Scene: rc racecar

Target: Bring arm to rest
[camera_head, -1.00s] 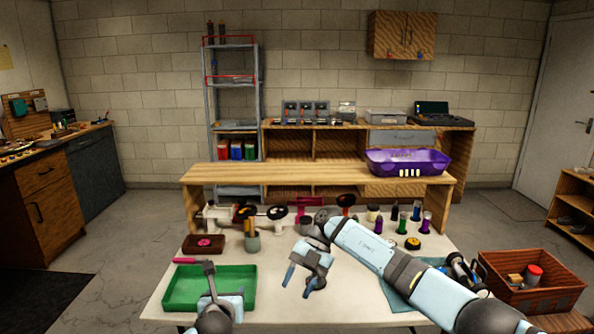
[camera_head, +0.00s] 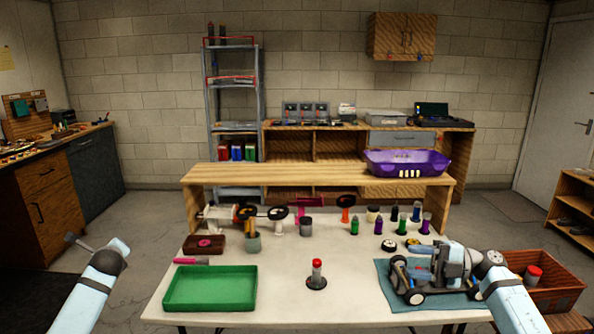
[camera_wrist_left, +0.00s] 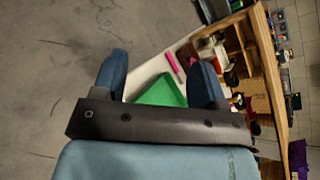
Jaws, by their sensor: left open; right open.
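My left arm comes in at the lower left, off the table's left side. Its gripper (camera_head: 72,239) is small and edge-on in the head view. In the left wrist view its two blue fingers (camera_wrist_left: 159,80) stand wide apart with nothing held. My right gripper (camera_head: 416,260) is open and empty at the right side of the table. It appears in front of or above a small car chassis (camera_head: 412,296) on a blue mat (camera_head: 465,300), partly hiding it. Whether it touches the chassis I cannot tell.
A green tray (camera_head: 210,289) lies at the table's front left. A red-topped cylinder (camera_head: 316,269) stands on a dark round base at front centre. Several bottles and parts line the back. A wooden crate (camera_head: 560,290) is at the right, near my right arm. The table's front middle is otherwise mostly clear.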

